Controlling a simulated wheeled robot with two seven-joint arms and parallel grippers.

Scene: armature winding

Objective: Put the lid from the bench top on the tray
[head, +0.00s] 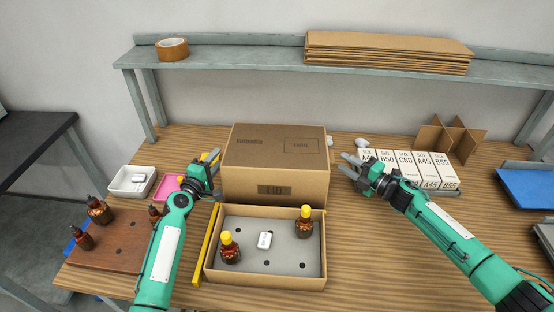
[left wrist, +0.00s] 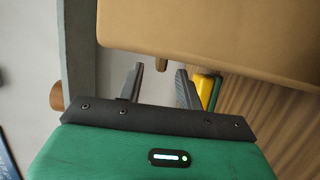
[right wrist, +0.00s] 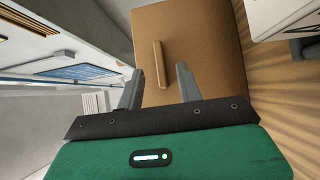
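The lid (head: 275,165) is a brown cardboard box top marked LID, standing on the bench behind the tray. The tray (head: 265,281) is an open, shallow cardboard box with a grey insert. It holds two brown bottle-like parts with yellow tops (head: 228,247) and a small white item (head: 264,240). My left gripper (head: 208,163) is open and empty beside the lid's left side; its fingers (left wrist: 158,85) show apart in the left wrist view. My right gripper (head: 352,163) is open and empty, right of the lid with a gap. The lid also fills the right wrist view's middle (right wrist: 205,50).
A yellow bar (head: 207,245) lies along the tray's left side. A wooden board (head: 110,243) with dark parts, a white dish (head: 131,181) and a pink dish (head: 167,187) are at left. Labelled white boxes (head: 410,165) stand at right. A shelf (head: 240,59) spans the back.

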